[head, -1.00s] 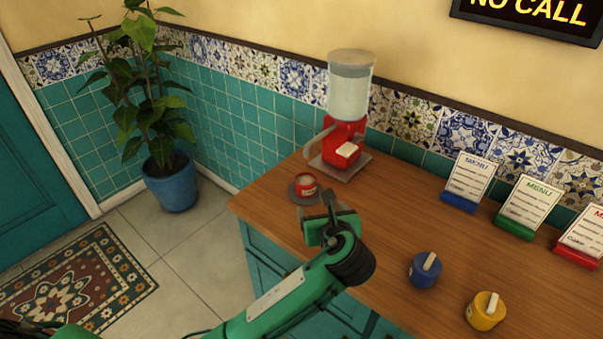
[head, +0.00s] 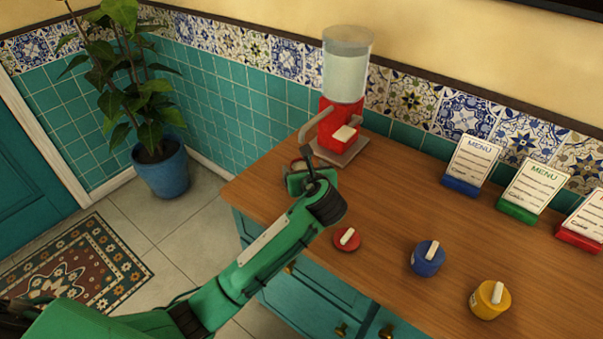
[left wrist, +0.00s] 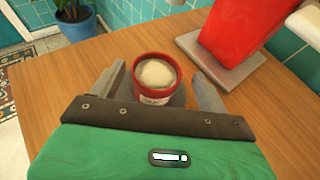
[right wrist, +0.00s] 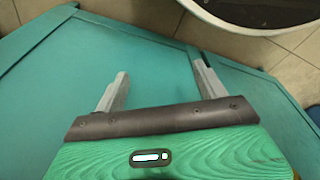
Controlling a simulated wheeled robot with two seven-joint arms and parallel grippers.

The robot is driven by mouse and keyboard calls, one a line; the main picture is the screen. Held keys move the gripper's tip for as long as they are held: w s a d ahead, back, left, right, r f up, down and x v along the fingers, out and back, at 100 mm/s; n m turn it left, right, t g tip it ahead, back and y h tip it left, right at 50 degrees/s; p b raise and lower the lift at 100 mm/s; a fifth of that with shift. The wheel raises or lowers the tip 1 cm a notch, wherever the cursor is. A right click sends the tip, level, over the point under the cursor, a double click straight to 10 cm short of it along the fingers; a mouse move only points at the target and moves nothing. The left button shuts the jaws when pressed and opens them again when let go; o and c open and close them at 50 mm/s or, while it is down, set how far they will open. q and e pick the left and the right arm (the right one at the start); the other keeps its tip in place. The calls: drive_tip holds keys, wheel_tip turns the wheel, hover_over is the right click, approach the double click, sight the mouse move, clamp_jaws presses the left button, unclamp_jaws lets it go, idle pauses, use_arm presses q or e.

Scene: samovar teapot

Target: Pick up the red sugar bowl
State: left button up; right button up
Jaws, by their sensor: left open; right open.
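The red sugar bowl (left wrist: 153,92) stands upright and lidless in the left wrist view, with a white mound inside, on a dark saucer (left wrist: 182,97). My left gripper (left wrist: 157,74) is open, with one finger on each side of the bowl; whether they touch it I cannot tell. In the head view my left gripper (head: 311,180) mostly hides the bowl (head: 299,165). A red lid (head: 346,240) with a pale handle lies on the counter, nearer than the bowl. My right gripper (right wrist: 160,66) is open and empty in the right wrist view, over a teal surface.
A red samovar (head: 341,120) with a clear tank stands just behind the bowl on a grey base. A blue pot (head: 427,258) and a yellow pot (head: 489,300) stand to the right. Menu stands (head: 472,165) line the wall. The wooden counter (head: 400,195) between is clear.

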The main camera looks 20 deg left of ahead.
sight(299, 163)
use_arm(q)
drive_tip(key=x, duration=0.3)
drive_tip(key=shift+w+a+f, duration=0.2)
drive_tip(key=shift+a, duration=0.15)
drive_tip(key=shift+w, duration=0.1)
drive_tip(key=shift+c, duration=1.3)
drive_tip(key=c, duration=1)
use_arm(e)
drive_tip(key=shift+r, duration=0.55)
use_arm(q)
drive_tip(key=shift+r, duration=0.1)
